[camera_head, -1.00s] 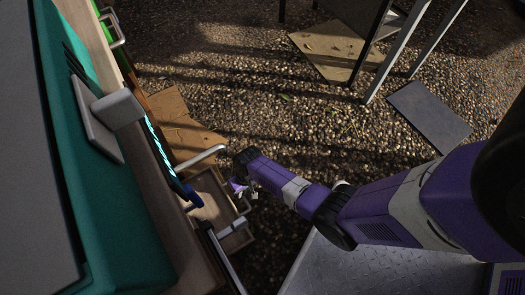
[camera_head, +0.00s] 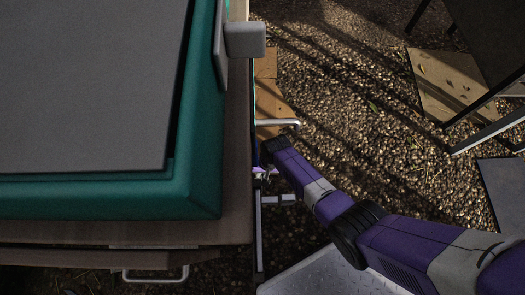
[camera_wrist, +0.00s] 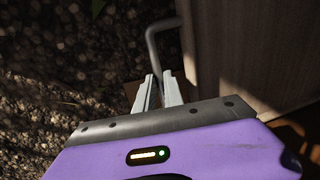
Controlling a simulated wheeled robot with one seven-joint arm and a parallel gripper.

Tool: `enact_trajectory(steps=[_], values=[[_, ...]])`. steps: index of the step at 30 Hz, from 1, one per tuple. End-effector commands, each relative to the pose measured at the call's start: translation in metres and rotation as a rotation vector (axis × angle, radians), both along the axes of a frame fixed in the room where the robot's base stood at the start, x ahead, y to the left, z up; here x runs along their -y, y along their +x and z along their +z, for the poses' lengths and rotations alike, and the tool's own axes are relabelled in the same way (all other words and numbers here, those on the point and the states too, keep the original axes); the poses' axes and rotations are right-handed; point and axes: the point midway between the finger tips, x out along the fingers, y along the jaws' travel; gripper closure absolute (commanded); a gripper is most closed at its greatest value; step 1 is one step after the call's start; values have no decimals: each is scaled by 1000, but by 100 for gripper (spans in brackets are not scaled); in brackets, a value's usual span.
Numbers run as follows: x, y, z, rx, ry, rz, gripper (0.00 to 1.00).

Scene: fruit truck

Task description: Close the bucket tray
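My gripper (camera_wrist: 159,80) points at a grey bar handle (camera_wrist: 153,42) on a brown wooden front (camera_wrist: 235,45) in the wrist view. Its two pale fingers are a small gap apart, and the lower end of the handle is at or behind their tips. I cannot tell whether they touch it. In the head view my gripper (camera_head: 264,172) is beside the cabinet's right side, between two metal handles, an upper one (camera_head: 280,123) and a lower one (camera_head: 279,200). The bucket tray's inside does not show now. I cannot tell which handle is the tray's.
The teal-edged counter (camera_head: 200,150) with a grey top fills the left. Another metal handle (camera_head: 155,278) projects at the lower left. A light grey block (camera_head: 244,40) sticks out at the top. A dark table (camera_head: 490,40) stands at the upper right. Gravel ground (camera_head: 340,95) is open between.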

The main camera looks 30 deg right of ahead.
Motion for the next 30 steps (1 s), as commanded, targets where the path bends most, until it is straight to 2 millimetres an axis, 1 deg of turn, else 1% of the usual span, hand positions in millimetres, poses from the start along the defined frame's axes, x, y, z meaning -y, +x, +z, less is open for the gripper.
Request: enact_trajectory(steps=[1, 3, 11, 14, 17, 24, 30], values=[[-6, 5, 1, 14, 9, 4, 80], [-6, 5, 1, 13, 8, 5, 66], [-4, 3, 1, 8, 6, 3, 66], [-3, 2, 4, 7, 5, 2, 66], [-1, 2, 15, 7, 5, 2, 66], [4, -1, 52, 10, 6, 3, 66], [8, -3, 73, 10, 7, 4, 66]])
